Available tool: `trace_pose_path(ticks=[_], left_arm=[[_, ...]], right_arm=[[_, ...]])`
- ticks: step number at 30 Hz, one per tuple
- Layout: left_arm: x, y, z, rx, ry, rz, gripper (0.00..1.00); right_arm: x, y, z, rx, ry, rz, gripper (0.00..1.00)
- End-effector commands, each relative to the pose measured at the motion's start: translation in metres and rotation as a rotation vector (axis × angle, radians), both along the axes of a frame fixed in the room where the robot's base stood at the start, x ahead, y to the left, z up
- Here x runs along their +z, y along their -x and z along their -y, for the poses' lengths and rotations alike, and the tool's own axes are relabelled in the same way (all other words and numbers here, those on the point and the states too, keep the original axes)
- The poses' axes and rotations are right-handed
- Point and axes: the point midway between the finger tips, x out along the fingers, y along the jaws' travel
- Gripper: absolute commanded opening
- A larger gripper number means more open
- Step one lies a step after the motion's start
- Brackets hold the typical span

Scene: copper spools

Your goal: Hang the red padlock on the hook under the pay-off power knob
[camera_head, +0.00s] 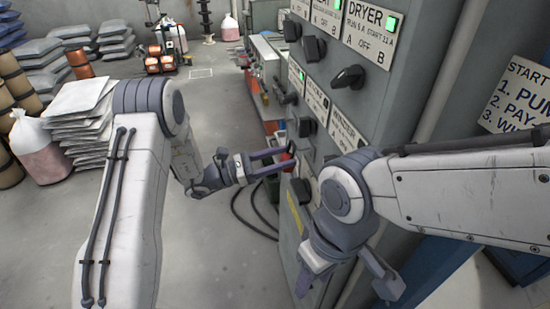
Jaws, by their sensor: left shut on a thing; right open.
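The red padlock (286,158) shows as a small red patch between the fingers of my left gripper (284,160). The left gripper is shut on it, close to the face of the grey control cabinet (425,60). The fingers hide most of the padlock, and its shackle cannot be made out. Dark knobs (307,127) sit on the cabinet around this spot. The pay-off label cannot be read here, and I cannot make out the hook. My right gripper (346,284) is open and empty, low in front of the cabinet, pointing down.
A larger dark knob (348,77) juts out under the DRYER label (378,20). A sign with numbered steps (518,96) is at the right. Stacked sacks (80,115) and a pink-filled bag (40,148) stand at the left. The floor between (215,240) is mostly clear, with a black cable near the cabinet.

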Motion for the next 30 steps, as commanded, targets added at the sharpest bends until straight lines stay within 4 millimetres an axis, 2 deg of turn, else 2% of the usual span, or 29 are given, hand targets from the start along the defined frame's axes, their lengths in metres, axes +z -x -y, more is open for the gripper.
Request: trace_pose_path(ticks=[15, 30], left_arm=[[-0.010, -0.008, 0.026, -0.001, 0.001, 0.001, 0.00], [-0.014, -0.010, 0.029, 0.001, 0.001, 0.001, 0.00]], right_arm=[[-0.008, 0.000, 0.000, 0.000, 0.000, 0.000, 0.49], [-0.012, 0.000, 0.000, 0.000, 0.000, 0.000, 0.49]])
